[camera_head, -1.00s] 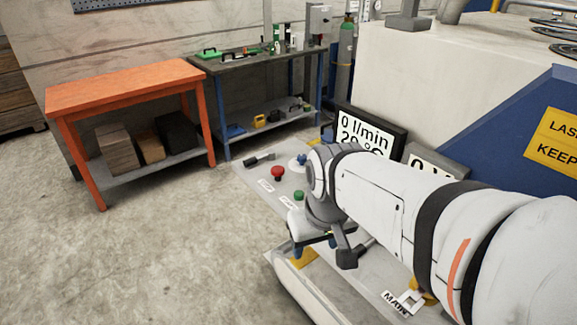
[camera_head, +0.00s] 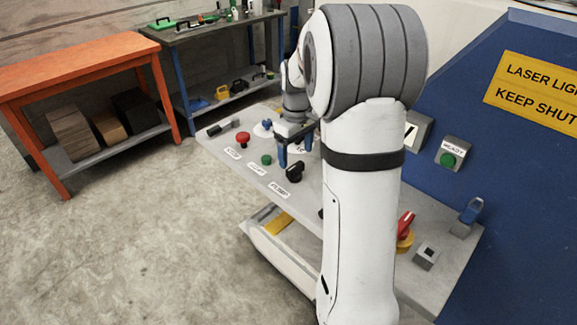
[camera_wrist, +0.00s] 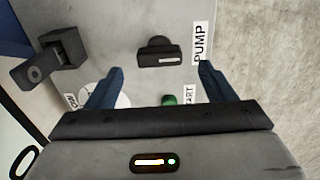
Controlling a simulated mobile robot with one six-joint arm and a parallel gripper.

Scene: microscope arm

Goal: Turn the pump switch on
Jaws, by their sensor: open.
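The pump switch is a black rotary knob (camera_head: 295,172) on the grey panel, near the PUMP label (camera_head: 280,190). In the wrist view the knob (camera_wrist: 158,52) shows a white mark along its grip, with the PUMP label (camera_wrist: 201,43) to its right. My gripper (camera_head: 295,150) is open and empty, with blue fingers pointing down over the panel just behind the knob. In the wrist view my gripper (camera_wrist: 161,72) has its fingertips spread to either side, with the knob between and slightly beyond them. I see no contact.
On the panel (camera_head: 345,290) are a red button (camera_head: 243,138), a green button (camera_head: 266,160), a blue-topped control (camera_head: 267,124) and a red-and-yellow main switch (camera_head: 405,230). A blue housing (camera_head: 480,150) rises at right. An orange table (camera_head: 75,62) stands at left.

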